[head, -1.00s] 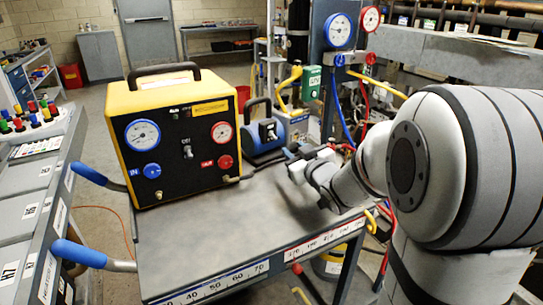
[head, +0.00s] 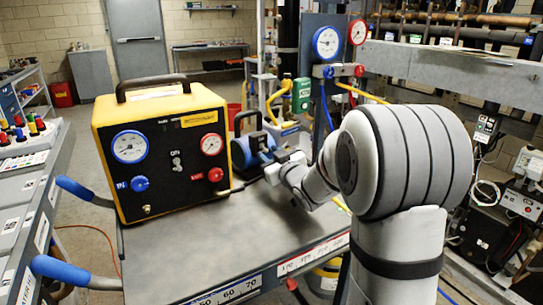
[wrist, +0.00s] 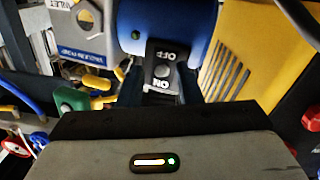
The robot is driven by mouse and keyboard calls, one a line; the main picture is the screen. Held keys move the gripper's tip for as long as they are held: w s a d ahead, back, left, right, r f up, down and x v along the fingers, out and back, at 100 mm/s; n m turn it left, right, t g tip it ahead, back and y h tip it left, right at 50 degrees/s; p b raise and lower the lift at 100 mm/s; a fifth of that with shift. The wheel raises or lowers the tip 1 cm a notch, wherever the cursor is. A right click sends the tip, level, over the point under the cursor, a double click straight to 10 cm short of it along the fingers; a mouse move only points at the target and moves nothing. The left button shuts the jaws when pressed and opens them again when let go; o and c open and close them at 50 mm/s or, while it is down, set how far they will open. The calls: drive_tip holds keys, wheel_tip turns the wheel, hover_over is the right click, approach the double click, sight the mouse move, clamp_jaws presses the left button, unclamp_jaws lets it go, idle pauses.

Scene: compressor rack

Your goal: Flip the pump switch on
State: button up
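The blue pump (head: 240,154) with a black handle stands on the grey cart top, right of the yellow-and-black machine (head: 160,150). In the wrist view, the pump's blue body (wrist: 185,22) carries a black switch box (wrist: 164,66), marked OFF on the upper side and ON on the lower side, with a small grey toggle. I cannot tell which way the toggle leans. My gripper (head: 277,168) is low over the cart, just right of the pump.
The yellow machine also has a panel switch (head: 177,161) below two gauges. A gauge manifold (head: 338,70) with hoses stands behind my arm. Blue cart handles (head: 62,271) stick out at left. The cart top (head: 215,235) in front is clear.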

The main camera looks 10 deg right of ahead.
drive_tip(key=shift+c, duration=0.2)
clamp_jaws()
drive_tip(key=shift+r+p, duration=0.15)
drive_tip(key=shift+p, duration=0.15)
wheel_tip(320, 180, up, 2)
drive_tip(key=g+p, duration=0.3)
drive_tip(key=p, duration=0.4)
drive_tip(key=shift+n+h+p, duration=0.3)
drive_tip(key=shift+h+p, duration=0.05)
drive_tip(key=shift+h, duration=0.05)
drive_tip(key=g+p, duration=0.1)
drive_tip(key=p, duration=0.5)
drive_tip(key=r+g+h+p, duration=0.1)
drive_tip(key=g+p, duration=0.1)
drive_tip(key=p, duration=0.4)
drive_tip(key=shift+w+a+r+n+g, duration=0.1)
drive_tip(key=shift+r+n+g, duration=0.2)
drive_tip(key=p, duration=0.3)
drive_tip(key=g+h+p, duration=0.1)
drive_tip(key=p, duration=0.3)
drive_tip(key=shift+w+a+r+g, duration=0.1)
drive_tip(key=shift+w+r+g, duration=0.1)
drive_tip(key=shift+g, duration=0.1)
drive_tip(key=shift+f+g+h+p, duration=0.2)
drive_tip(key=shift+g+h+p, duration=0.2)
drive_tip(key=shift+p, duration=0.75)
